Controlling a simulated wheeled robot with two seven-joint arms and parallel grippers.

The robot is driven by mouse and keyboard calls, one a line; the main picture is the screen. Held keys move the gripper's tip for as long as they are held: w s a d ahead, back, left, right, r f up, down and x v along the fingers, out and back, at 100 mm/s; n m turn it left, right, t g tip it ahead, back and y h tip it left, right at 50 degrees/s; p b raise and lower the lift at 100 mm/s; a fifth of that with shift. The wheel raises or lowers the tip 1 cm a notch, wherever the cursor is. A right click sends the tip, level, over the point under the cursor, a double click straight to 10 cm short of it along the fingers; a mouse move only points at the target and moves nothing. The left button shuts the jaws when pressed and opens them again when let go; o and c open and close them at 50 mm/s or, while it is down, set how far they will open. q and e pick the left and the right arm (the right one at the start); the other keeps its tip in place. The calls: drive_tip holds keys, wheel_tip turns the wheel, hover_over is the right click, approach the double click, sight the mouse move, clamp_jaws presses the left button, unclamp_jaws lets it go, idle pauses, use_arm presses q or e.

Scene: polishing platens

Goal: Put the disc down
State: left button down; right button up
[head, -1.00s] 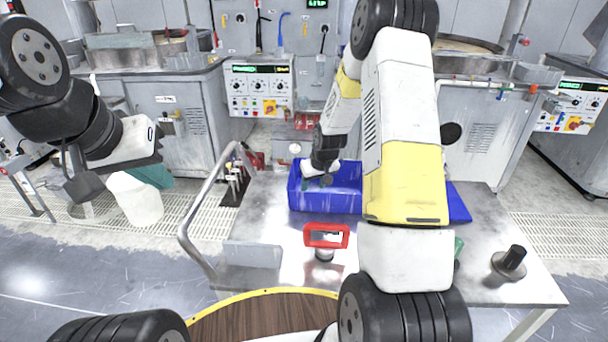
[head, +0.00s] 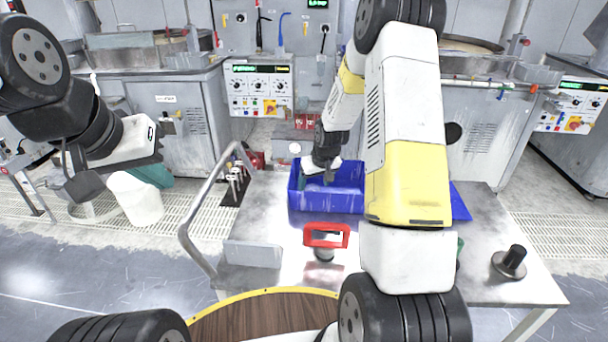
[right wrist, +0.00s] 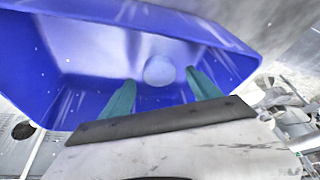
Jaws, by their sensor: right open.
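The blue bin (head: 335,202) stands on the steel cart; its inside (right wrist: 105,60) fills much of the right wrist view. A pale round disc (right wrist: 159,71) shows in the bin, between and beyond my right gripper's two green fingers (right wrist: 158,92). The fingers are spread apart, with no contact on the disc visible. In the head view my right gripper (head: 316,180) reaches down into the bin, and the disc cannot be made out there.
The steel cart (head: 285,222) also carries a red-framed tool (head: 326,236), a grey plate (head: 252,254) and a black knobbed piece (head: 510,261). A curved rail (head: 189,241) edges its left side. A white bucket (head: 136,199) stands at the left.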

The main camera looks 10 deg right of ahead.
drive_tip(key=s+a+f+v, duration=0.1)
drive_tip(key=s+a+v, duration=0.1)
drive_tip(key=v, duration=1.1)
drive_tip(key=s+a+f+v, duration=0.1)
drive_tip(key=s+v, duration=0.1)
drive_tip(key=v, duration=1.2)
drive_tip(key=s+a+r, duration=0.1)
drive_tip(key=s+r, duration=0.2)
drive_tip(key=s, duration=0.5)
drive_tip(key=s+a+r+m+t+y, duration=0.1)
drive_tip(key=s+a+r, duration=0.1)
drive_tip(key=s, duration=0.7)
drive_tip(key=shift+s+a+r+m+t, duration=0.15)
drive_tip(key=shift+s+r+m+t, duration=0.15)
drive_tip(key=shift+r, duration=0.4)
